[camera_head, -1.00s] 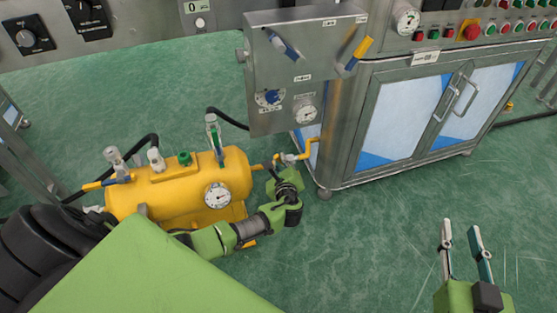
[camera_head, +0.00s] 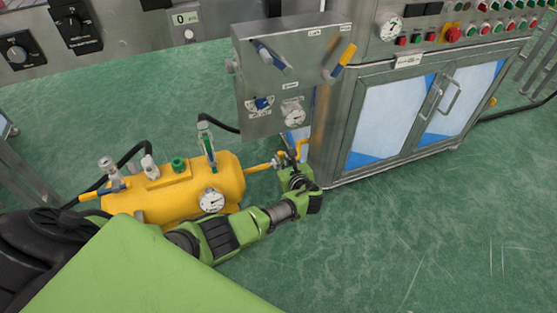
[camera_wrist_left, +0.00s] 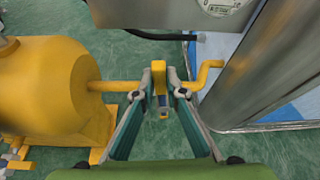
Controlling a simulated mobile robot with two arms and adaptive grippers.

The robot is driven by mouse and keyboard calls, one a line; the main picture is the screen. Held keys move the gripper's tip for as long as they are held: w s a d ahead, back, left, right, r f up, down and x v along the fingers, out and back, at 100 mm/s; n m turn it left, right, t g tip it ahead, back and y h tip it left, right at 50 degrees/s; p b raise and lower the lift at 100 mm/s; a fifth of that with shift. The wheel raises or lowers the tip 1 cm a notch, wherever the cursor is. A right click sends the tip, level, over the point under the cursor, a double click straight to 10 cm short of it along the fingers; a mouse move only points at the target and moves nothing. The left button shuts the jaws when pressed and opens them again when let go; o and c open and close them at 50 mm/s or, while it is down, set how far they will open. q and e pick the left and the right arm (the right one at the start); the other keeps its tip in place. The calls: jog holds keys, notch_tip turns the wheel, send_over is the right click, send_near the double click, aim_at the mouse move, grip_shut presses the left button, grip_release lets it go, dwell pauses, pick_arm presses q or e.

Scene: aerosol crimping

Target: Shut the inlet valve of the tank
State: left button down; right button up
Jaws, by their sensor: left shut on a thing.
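The yellow tank (camera_head: 150,190) lies on its side on the floor at the left, with a round gauge on its front. It also shows at the left of the left wrist view (camera_wrist_left: 45,85). A yellow pipe (camera_wrist_left: 125,86) runs from its right end to the inlet valve, whose yellow handle (camera_wrist_left: 158,75) stands between my left fingers. My left gripper (camera_wrist_left: 160,92) is shut on this handle. In the head view the left gripper (camera_head: 288,168) is beside the pipe near the cabinet corner, and the arm hides much of the valve. My right gripper is out of view.
A steel cabinet (camera_head: 340,125) stands close to the right of the valve. A panel (camera_head: 285,115) with levers and a gauge hangs above it. A bent yellow pipe (camera_wrist_left: 207,72) is right of my fingers. The green floor at the right is clear.

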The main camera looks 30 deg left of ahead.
pick_arm(q)
jog(key=shift+w+d+m+g, duration=0.3)
jog(key=shift+w+d+m, duration=0.15)
jog(key=shift+d+m, duration=0.05)
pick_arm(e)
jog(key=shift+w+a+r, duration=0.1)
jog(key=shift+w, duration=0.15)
pick_arm(q)
jog(key=c, duration=2.1)
grip_release()
jog(key=v, duration=1.2)
jog(key=shift+d+f, duration=0.1)
jog(key=shift+f, duration=0.05)
